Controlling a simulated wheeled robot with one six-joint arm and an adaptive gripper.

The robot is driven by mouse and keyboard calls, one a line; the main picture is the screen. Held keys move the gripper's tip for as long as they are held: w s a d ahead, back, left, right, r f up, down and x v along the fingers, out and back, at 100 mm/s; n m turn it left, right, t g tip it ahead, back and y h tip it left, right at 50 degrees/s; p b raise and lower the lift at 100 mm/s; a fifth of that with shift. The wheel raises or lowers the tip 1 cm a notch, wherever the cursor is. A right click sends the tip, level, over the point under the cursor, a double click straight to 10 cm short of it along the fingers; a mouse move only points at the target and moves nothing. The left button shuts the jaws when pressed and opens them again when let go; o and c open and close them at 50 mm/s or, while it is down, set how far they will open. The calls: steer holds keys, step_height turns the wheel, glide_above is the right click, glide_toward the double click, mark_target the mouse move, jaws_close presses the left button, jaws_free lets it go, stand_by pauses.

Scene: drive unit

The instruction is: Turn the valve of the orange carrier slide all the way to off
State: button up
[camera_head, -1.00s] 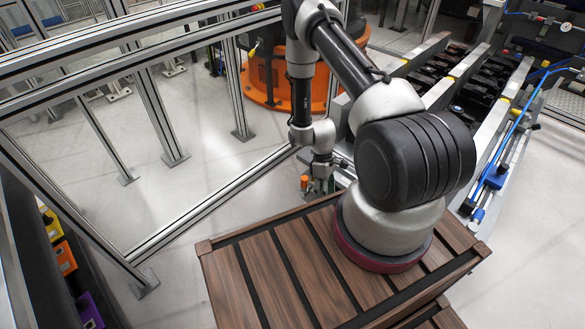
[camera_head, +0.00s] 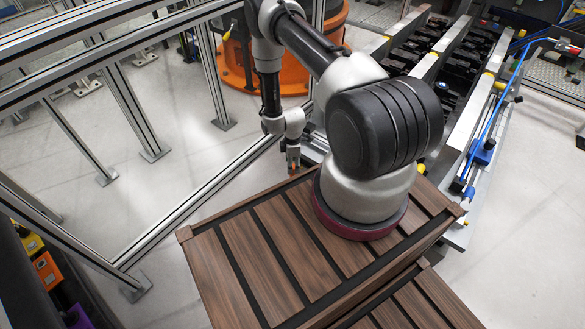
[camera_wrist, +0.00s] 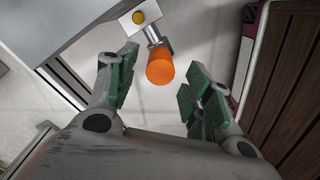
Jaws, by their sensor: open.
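In the wrist view an orange cylindrical handle (camera_wrist: 162,68) sits on a short metal stem (camera_wrist: 153,36) that comes from a pale block with a yellow button (camera_wrist: 139,17). My gripper (camera_wrist: 164,76) is open, with one green-padded finger on each side of the handle; clear gaps show between pads and handle. In the head view my gripper (camera_head: 293,158) points down just beyond the wooden deck, with a small bit of orange showing at it. The stem's turn position and any off mark cannot be read.
The wooden slatted deck (camera_head: 235,270) lies close to the gripper, on the right in the wrist view. An aluminium fence rail (camera_head: 205,205) runs to the left. A conveyor-like frame (camera_head: 440,75) and an orange robot base (camera_head: 240,65) stand behind. Yellow, orange and purple blocks (camera_head: 46,268) sit lower left.

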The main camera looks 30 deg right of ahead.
steer(key=shift+f, duration=1.6)
jaws_close()
steer(key=shift+s+d, duration=0.1)
steer(key=shift+s, duration=0.1)
steer(key=shift+s+d+f+t+y, duration=0.3)
steer(key=shift+s+t+y, duration=0.15)
steer(key=shift+s+t, duration=0.55)
steer(key=shift+s+d+f+t+y, duration=0.35)
steer(key=shift+s+t, duration=0.3)
steer(key=shift+t, duration=0.7)
steer(key=shift+s+d+f+t+y, duration=0.25)
steer(key=shift+s+t+y, duration=0.25)
steer(key=shift+s+t, duration=0.5)
steer(key=shift+w+t, duration=0.15)
steer(key=shift+t, duration=0.1)
jaws_free()
